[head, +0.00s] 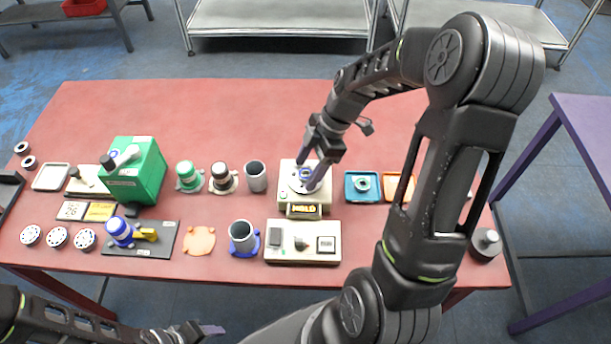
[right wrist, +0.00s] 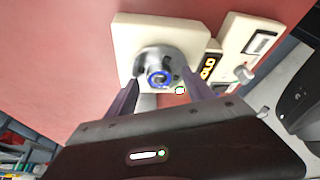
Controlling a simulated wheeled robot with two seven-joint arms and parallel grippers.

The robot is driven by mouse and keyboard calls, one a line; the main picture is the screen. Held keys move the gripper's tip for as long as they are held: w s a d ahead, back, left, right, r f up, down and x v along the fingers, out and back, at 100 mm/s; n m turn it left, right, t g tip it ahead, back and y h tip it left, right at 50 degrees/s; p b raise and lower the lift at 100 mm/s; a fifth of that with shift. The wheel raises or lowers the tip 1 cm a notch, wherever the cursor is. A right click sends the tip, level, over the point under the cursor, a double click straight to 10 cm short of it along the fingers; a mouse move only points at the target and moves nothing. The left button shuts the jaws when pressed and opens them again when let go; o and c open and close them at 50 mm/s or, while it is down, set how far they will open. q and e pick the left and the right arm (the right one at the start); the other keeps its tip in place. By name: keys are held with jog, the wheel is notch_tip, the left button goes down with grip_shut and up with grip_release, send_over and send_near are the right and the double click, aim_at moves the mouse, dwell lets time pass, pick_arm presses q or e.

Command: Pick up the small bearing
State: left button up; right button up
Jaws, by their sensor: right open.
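A small ring-shaped part with a blue ring (head: 306,173), which looks like the small bearing, sits on the round metal holder of the cream device at the table's middle. In the right wrist view the blue ring (right wrist: 159,77) shows between my fingers. My right gripper (head: 310,178) is open, pointing down, with one finger on each side of the holder. I cannot tell whether the fingers touch the part. Another small ring (head: 362,183) lies in a teal tray to the right. My left gripper (head: 208,331) is at the bottom edge, away from the table objects; its opening is unclear.
The cream device (right wrist: 125,45) has a lit "HOLD" display (head: 303,210). A cream control box (head: 285,257) stands in front. A green machine (head: 135,172), cylinders and flanges fill the left. An orange tray (head: 399,187) is partly behind my right arm. The table's back strip is clear.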

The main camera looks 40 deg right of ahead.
jog(key=shift+c, duration=0.2)
dwell(0.4)
grip_shut()
dwell(0.4)
